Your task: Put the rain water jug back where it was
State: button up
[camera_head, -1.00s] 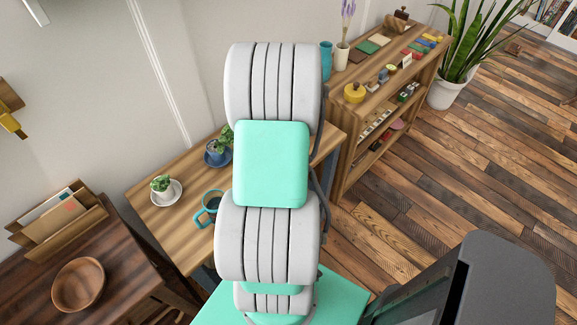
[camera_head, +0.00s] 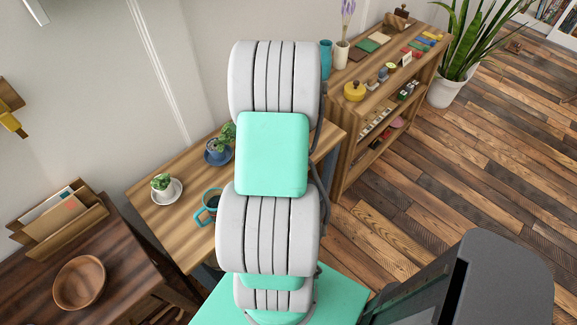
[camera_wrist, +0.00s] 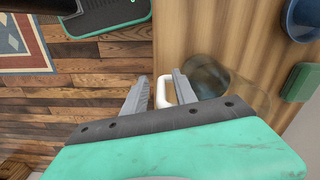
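In the wrist view, a clear, glassy vessel with a brownish tint, which looks like the jug (camera_wrist: 212,78), stands on the wooden table (camera_wrist: 225,25) near its edge. A white loop handle (camera_wrist: 165,90) on its near side sits between the fingers of my gripper (camera_wrist: 161,76). The fingers stand a little apart, one on each side of the handle. I cannot tell whether they press on it. My gripper's palm hides the lower part of the view. In the head view, my arm hides the gripper and the jug.
A green block (camera_wrist: 300,82) lies right of the jug. A filled shelf (camera_head: 345,150) stands behind right.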

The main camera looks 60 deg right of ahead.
notch_tip(320, 180, up, 12)
jog(key=b, duration=0.1)
jog(key=w+a+r+n+t+h, duration=0.1)
jog(key=w+a+r+n, duration=0.2)
jog(key=w+a+n, duration=0.45)
jog(key=w+a+r+n+t, duration=0.15)
jog(key=w+a+r, duration=0.25)
jog(key=a, duration=0.7)
jog(key=s+a+r+n+t+y, duration=0.1)
jog(key=a+n, duration=0.8)
jog(key=a, duration=0.7)
jog(key=shift+s+a+r, duration=0.15)
jog(key=shift+s+r, duration=0.2)
